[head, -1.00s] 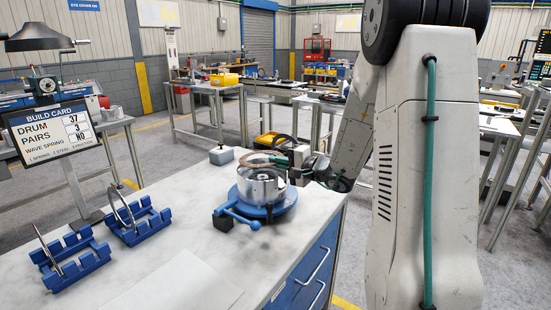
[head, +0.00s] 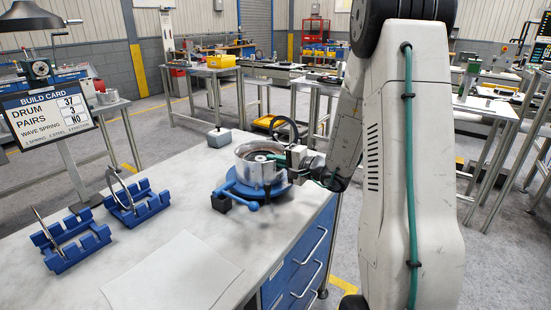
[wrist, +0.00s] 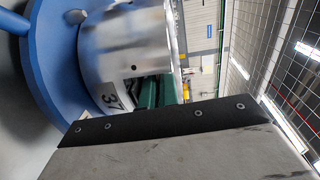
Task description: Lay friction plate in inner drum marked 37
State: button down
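The silver drum (head: 259,171) stands upright on a round blue fixture (head: 226,190) near the bench's right edge. In the wrist view the drum (wrist: 128,45) bears the number 37. My gripper (head: 281,158) is at the drum's right rim, with green finger parts reaching over the opening; green parts (wrist: 146,93) also show close to the drum wall in the wrist view. A thin brownish ring, seemingly the friction plate (head: 248,154), shows within the drum's mouth. I cannot tell whether it lies flat or is still gripped. The fingertips are mostly hidden.
Two blue racks (head: 77,247) (head: 143,211) at the left each hold an upright ring. A build card (head: 46,115) reads drum 37, pairs 3, wave spring no.

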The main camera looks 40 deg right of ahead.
jog(key=c, duration=1.6)
grip_release()
jog(key=shift+s+f, duration=0.1)
jog(key=shift+f, duration=0.05)
jog(key=f+v, duration=0.1)
jog(key=v, duration=0.5)
jog(key=shift+s+d+r, duration=0.1)
jog(key=shift+s+r, duration=0.15)
jog(key=shift+r, duration=1.5)
jog(key=shift+s+d+r, duration=0.1)
jog(key=shift+s+r, duration=0.2)
jog(key=shift+r, duration=1.45)
jog(key=shift+s+d+r, duration=0.1)
jog(key=shift+s+r, duration=0.15)
jog(key=shift+r, duration=1.5)
